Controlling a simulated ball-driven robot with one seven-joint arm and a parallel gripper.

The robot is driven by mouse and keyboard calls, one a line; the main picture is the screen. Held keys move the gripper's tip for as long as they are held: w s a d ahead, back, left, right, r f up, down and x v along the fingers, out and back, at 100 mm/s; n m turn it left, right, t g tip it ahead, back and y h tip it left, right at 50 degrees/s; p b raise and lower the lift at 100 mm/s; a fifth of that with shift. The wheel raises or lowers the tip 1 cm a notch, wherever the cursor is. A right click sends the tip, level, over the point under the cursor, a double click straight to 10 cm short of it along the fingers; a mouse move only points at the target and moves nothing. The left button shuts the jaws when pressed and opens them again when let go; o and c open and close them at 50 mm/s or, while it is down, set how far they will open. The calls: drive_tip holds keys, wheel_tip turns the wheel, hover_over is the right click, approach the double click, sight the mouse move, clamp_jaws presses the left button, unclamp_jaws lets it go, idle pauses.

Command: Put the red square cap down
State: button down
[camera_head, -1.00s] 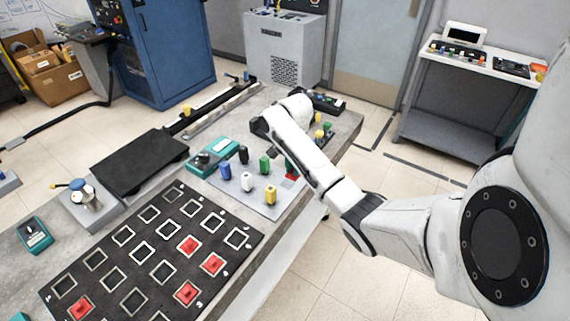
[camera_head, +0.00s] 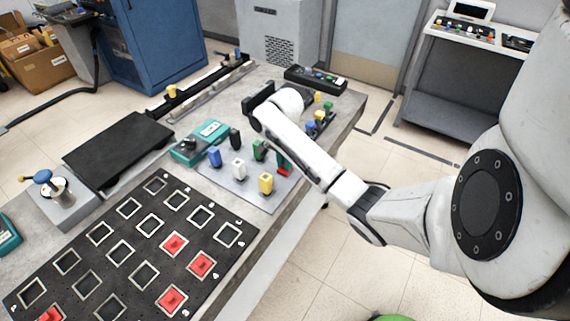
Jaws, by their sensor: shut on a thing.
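My gripper (camera_head: 258,105) is at the end of my arm, over the far part of the grey table, beyond the grey plate with pegs. Its dark hand shows, but its fingertips and what they hold are hidden from this view. It is shut. Red square caps sit in cells of the black grid board (camera_head: 105,262) at the lower left: one cap (camera_head: 174,244), a second cap (camera_head: 200,264), a third cap (camera_head: 172,299) and another cut by the bottom edge. Other cells show as empty pale frames.
A grey plate (camera_head: 262,204) holds several coloured pegs; a red piece (camera_head: 283,165) there is partly behind my arm. A teal meter (camera_head: 203,140), a black flat plate (camera_head: 118,152) and a black box (camera_head: 316,79) also lie on the table (camera_head: 345,108).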

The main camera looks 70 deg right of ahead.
drive_tip(key=shift+f, duration=0.1)
drive_tip(key=c, duration=1.1)
unclamp_jaws()
drive_tip(key=shift+r+p, duration=3.05)
drive_tip(key=shift+r, duration=3.15)
